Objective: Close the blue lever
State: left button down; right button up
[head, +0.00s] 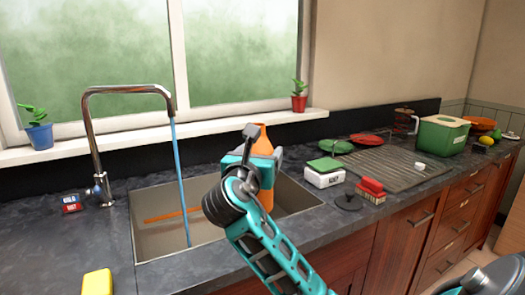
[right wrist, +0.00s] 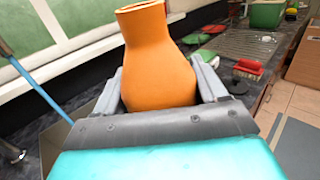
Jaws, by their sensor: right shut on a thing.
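The blue lever (head: 98,190) is a small blue part low on the chrome faucet (head: 94,150), left of the sink. A blue stream of water (head: 181,180) runs from the spout into the sink (head: 150,246). My right gripper (head: 258,158) is shut on an orange bottle (head: 264,143) and holds it over the right part of the sink, well right of the lever. In the right wrist view the bottle (right wrist: 158,70) stands between the two grey fingers, its open neck up. My left gripper is not in view.
A hot/cold label (head: 71,203) lies left of the faucet and a yellow sponge (head: 97,283) at the front left. An orange strip (head: 172,215) shows in the sink. A scale (head: 324,175), red brush (head: 370,190) and drying rack (head: 392,165) stand to the right.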

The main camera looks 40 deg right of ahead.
jog(key=s+a+f+n+t+y, duration=0.3)
jog(key=a+f+y, duration=0.4)
jog(key=a, duration=0.3)
jog(key=s+a+f+n+t+y, duration=0.3)
jog(key=a+f+n+t+y, duration=0.1)
jog(key=a+f+n+y, duration=0.4)
jog(key=a+f, duration=0.2)
jog(key=a, duration=0.1)
jog(key=shift+s+t, duration=0.4)
